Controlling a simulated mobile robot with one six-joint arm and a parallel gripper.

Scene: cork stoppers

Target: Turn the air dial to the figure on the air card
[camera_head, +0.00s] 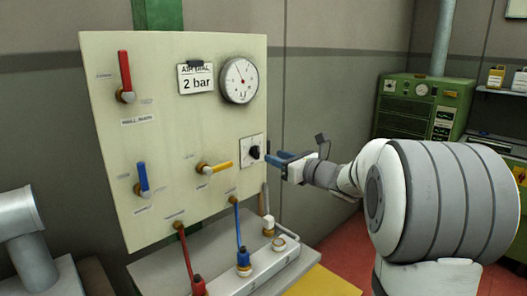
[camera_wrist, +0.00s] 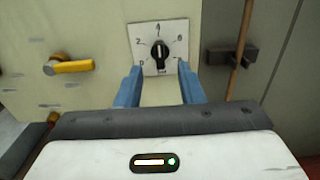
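The air card (camera_head: 196,79) on the cream panel reads "2 bar" under the heading "AIR DIAL". The air dial is a black knob (camera_wrist: 158,53) on a white square plate (camera_wrist: 178,28) with figures around it, 2 at upper left and 4 at the top. A pale mark on the knob seems to face up, toward the 4. The dial also shows in the head view (camera_head: 255,152). My gripper (camera_wrist: 160,66) is open, its blue fingers apart at the plate's lower left and right. In the head view my gripper (camera_head: 271,157) is just right of the knob; contact cannot be told.
A round gauge (camera_head: 239,80) is above the dial; its reading is too small to tell. A yellow-handled valve (camera_head: 215,168) is left of the dial. Red (camera_head: 125,77) and blue (camera_head: 142,180) levers are farther left.

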